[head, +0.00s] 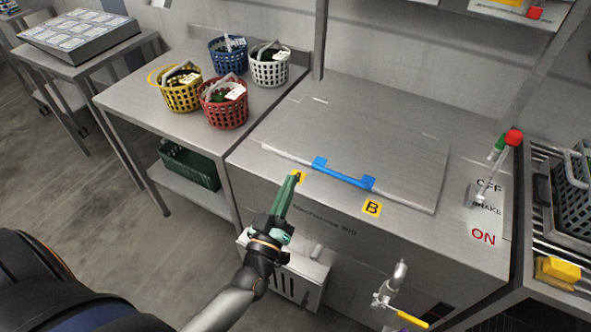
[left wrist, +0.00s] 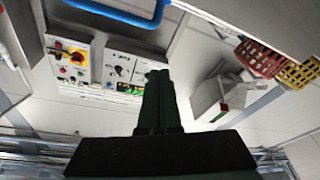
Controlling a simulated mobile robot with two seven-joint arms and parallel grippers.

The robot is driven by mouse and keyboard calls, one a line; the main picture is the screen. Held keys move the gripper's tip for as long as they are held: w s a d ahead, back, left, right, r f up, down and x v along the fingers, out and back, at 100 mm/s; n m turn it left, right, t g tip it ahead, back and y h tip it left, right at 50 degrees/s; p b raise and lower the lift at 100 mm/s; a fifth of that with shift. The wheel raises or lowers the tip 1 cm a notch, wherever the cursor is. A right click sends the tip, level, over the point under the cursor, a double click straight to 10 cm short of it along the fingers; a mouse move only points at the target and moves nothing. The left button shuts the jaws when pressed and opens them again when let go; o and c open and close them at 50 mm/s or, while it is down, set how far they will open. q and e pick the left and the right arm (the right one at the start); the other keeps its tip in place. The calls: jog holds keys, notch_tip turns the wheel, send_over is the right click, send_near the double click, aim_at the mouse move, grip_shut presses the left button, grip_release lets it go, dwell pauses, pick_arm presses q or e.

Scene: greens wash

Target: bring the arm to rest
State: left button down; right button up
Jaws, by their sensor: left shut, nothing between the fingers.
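My left gripper (head: 290,180) reaches in from the bottom in the head view. Its green fingers are shut together with nothing between them. The fingertips are close to the front edge of the steel lid, left of the blue handle (head: 342,174), and apart from the handle. The fingers cover part of a yellow label there. In the left wrist view the shut fingers (left wrist: 158,95) point up the picture, and the blue handle (left wrist: 125,14) shows at the top. My right gripper is not in view.
The steel machine has a closed lid (head: 370,125), a yellow B label (head: 372,208) and a lever with a red knob (head: 514,137). Yellow, red, blue and white baskets (head: 225,103) stand on the left table. A yellow-handled tap (head: 398,300) sticks out in front.

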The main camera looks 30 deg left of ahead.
pick_arm(q)
jog(key=shift+s+d+f, duration=0.1)
jog(key=shift+s, duration=0.55)
jog(key=s+d+f+m+g+h+p, duration=0.1)
jog(key=s+d+f+m+g+h, duration=0.1)
jog(key=s+f+m+g, duration=0.2)
jog(key=s+d+f+m+g+h+p, duration=0.2)
jog(key=s+d+f+m+g, duration=0.1)
jog(key=s+f+g, duration=0.4)
jog(key=s+f+m, duration=0.1)
jog(key=s+f, duration=0.2)
jog(key=f, duration=0.1)
jog(key=shift+s+f+m+h, duration=0.3)
jog(key=shift+s+f, duration=0.05)
